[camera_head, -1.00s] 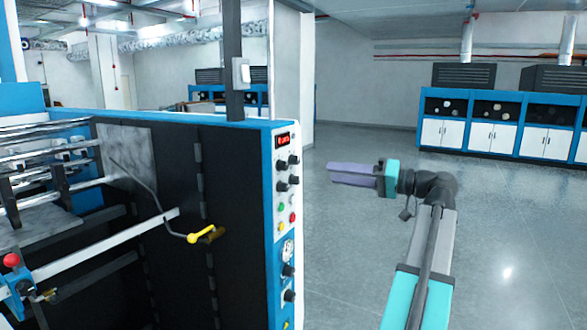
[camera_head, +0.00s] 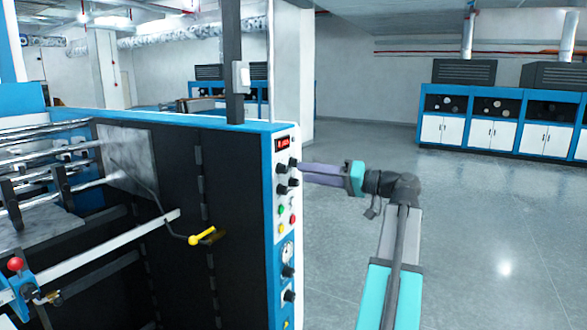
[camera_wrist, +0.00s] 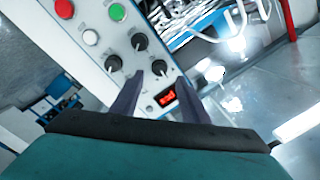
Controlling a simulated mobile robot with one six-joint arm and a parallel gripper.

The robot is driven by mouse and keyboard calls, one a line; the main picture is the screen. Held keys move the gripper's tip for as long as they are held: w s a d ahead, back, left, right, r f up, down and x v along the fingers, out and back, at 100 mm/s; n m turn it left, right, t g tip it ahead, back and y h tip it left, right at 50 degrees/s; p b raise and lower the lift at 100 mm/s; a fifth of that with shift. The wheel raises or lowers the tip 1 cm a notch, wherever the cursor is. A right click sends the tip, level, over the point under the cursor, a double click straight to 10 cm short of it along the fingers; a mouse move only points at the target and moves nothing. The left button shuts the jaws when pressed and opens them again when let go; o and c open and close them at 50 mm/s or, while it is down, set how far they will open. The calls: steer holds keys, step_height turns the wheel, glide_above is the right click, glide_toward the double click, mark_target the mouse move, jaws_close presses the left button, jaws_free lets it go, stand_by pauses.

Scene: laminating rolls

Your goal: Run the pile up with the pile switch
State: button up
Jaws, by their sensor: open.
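The machine's control panel (camera_head: 285,145) carries a red-lit display (camera_head: 282,143) with black rotary knobs below it; I cannot read which one is the pile switch. The upper right knob (camera_head: 293,162) is beside the fingertips of my gripper (camera_head: 302,168). In the wrist view, my open gripper (camera_wrist: 157,84) points at the panel, with a black knob (camera_wrist: 159,67) just ahead between the fingertips. The display (camera_wrist: 166,98) shows between the fingers. Whether the fingers touch a knob is unclear. No distinct pile is recognisable.
Green (camera_head: 281,208), red (camera_head: 292,217) and other buttons are below the knobs, with a gauge and more knobs lower. A yellow-handled lever (camera_head: 202,236) and rollers (camera_head: 40,125) are left of the panel. The floor (camera_head: 480,235) right is clear.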

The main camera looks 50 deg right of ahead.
mark_target(287, 170)
steer(key=shift+p+x, duration=0.85)
steer(key=shift+x, duration=2.1)
steer(key=shift+c, duration=0.3)
jaws_close()
